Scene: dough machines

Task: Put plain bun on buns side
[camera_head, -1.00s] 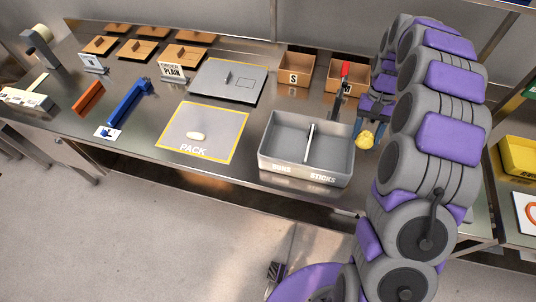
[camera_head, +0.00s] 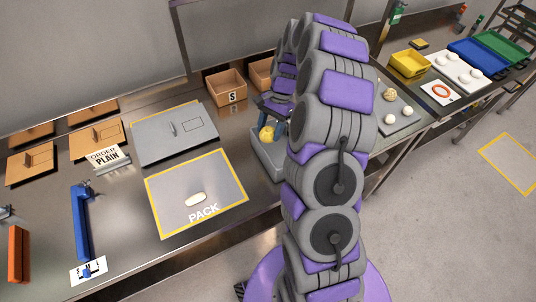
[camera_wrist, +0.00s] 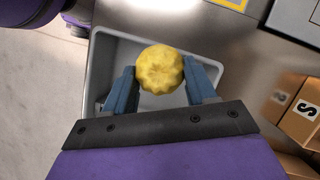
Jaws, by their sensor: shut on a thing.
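My gripper (camera_head: 268,115) is shut on a lumpy yellow bun (camera_head: 266,133). In the wrist view the bun (camera_wrist: 160,69) sits between the two blue fingertips, over the grey bin (camera_wrist: 96,72). In the head view the bin (camera_head: 262,163) is mostly hidden behind my arm; only its left part shows, below the bun. Its divider and labels are hidden now, so I cannot tell for sure which compartment the bun is above. The bun looks held above the bin floor.
A PACK mat (camera_head: 228,203) with a pale piece of dough (camera_head: 196,199) lies left of the bin. Behind are a grey panel (camera_head: 165,146) and cardboard boxes (camera_head: 226,88). An ORDER PLAIN sign (camera_head: 107,158) stands at the left. A tray of buns (camera_head: 410,122) lies to the right.

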